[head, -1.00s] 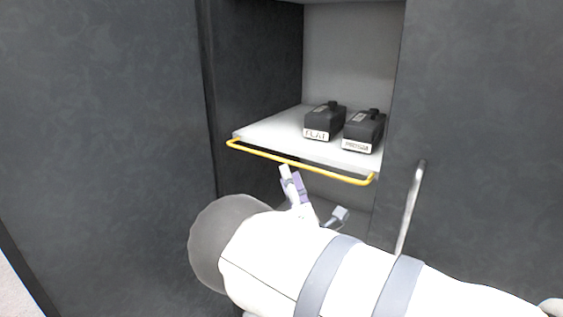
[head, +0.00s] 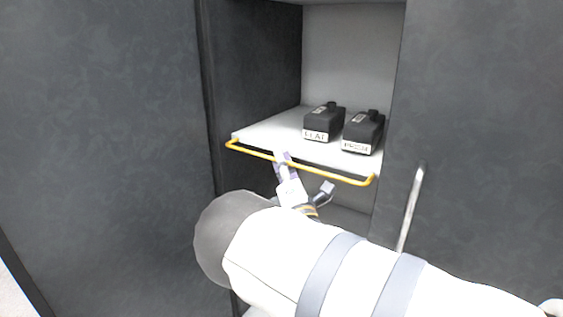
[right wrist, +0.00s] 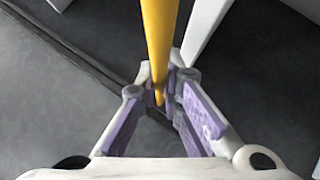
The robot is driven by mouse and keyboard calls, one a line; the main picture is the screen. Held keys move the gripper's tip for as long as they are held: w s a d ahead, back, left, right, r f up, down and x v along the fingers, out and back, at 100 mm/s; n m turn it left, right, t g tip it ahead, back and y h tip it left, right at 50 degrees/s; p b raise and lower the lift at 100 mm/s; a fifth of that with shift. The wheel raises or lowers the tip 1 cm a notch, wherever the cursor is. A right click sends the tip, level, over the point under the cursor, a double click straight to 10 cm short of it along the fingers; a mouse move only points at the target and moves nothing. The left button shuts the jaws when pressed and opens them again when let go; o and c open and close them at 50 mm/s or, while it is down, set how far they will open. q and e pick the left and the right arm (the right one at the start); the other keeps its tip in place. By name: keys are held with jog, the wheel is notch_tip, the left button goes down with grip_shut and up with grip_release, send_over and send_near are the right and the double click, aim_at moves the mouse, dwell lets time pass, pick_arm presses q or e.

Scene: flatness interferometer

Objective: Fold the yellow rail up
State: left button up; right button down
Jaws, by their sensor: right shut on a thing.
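The yellow rail (head: 318,173) runs along the front edge of the white shelf (head: 270,131) in the head view, bent in at both ends. It lies low, at about the shelf's edge height. My right gripper (head: 284,160) reaches up to the rail left of its middle and is shut on it. In the right wrist view the yellow rail (right wrist: 160,45) runs down from the top edge to between the fingertips of my right gripper (right wrist: 162,92). The fingertips hide part of the rail. My left gripper is not in view.
Two black cases, one labelled FLAT (head: 322,122) and one beside it (head: 362,132), stand on the shelf behind the rail. Dark cabinet walls flank the opening. A grey upright handle (head: 411,210) is on the panel at the right.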

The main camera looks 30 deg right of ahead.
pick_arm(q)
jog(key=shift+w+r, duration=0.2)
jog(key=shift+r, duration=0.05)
pick_arm(e)
jog(key=shift+r, duration=0.15)
jog(key=shift+r+m+g+p, duration=0.45)
jog(key=shift+m+g+p, duration=0.05)
jog(key=shift+m+p, duration=0.2)
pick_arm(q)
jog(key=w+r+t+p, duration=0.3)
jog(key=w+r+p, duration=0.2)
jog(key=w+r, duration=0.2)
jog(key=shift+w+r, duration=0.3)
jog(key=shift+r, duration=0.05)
pick_arm(e)
jog(key=d+r+m+g+y, duration=0.1)
jog(key=m+g, duration=0.2)
jog(key=w+d+r+m+g+y, duration=0.1)
jog(key=m+g, duration=0.2)
jog(key=d+r+m+g+y, duration=0.2)
jog(key=m+g, duration=0.1)
jog(key=m, duration=0.1)
jog(key=shift+w, duration=0.35)
jog(key=shift+y, duration=0.3)
jog(key=c, duration=1.7)
grip_release()
